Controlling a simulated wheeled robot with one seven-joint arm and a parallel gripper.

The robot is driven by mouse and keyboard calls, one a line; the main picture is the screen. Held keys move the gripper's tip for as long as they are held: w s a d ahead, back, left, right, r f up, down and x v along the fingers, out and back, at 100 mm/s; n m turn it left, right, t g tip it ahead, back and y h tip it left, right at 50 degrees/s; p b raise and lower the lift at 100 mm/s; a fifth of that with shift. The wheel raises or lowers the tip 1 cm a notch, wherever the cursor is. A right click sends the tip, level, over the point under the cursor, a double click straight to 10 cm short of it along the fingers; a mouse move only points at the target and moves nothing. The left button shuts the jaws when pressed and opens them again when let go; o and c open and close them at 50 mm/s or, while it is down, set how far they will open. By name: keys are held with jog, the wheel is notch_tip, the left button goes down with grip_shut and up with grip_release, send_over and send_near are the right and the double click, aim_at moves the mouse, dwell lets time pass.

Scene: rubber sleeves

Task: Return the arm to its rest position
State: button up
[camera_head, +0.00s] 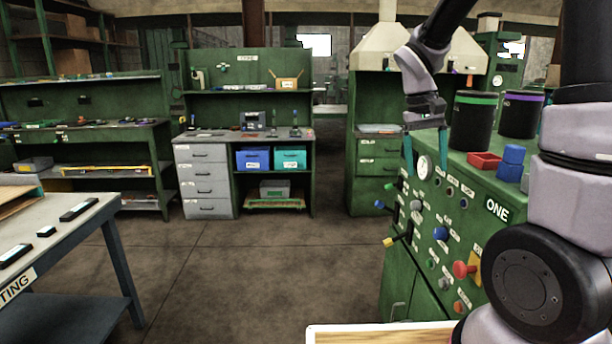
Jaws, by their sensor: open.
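My gripper (426,154) hangs from my arm at the upper right, with its two teal fingers pointing down and spread apart. It is open, with nothing between the fingers. It is in front of the left end of the green machine cabinet (408,264) marked ONE, near its round white gauge (424,167). I cannot tell how far the fingers are from the cabinet. My arm's lower links cover the right side of the view.
On the cabinet stand a black cylinder with a green band (473,122), one with a purple band (521,115), a red tray (484,161) and blue parts (511,163). A table (75,238) is at left, a workbench (245,141) behind. The middle floor (240,270) is clear.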

jog(key=s+a+r+m+t+y, duration=0.3)
jog(key=s+r+t, duration=0.4)
jog(key=s+r, duration=0.6)
jog(key=shift+s+a+t+y, duration=0.15)
jog(key=shift+t+y, duration=0.25)
jog(key=shift+y, duration=0.2)
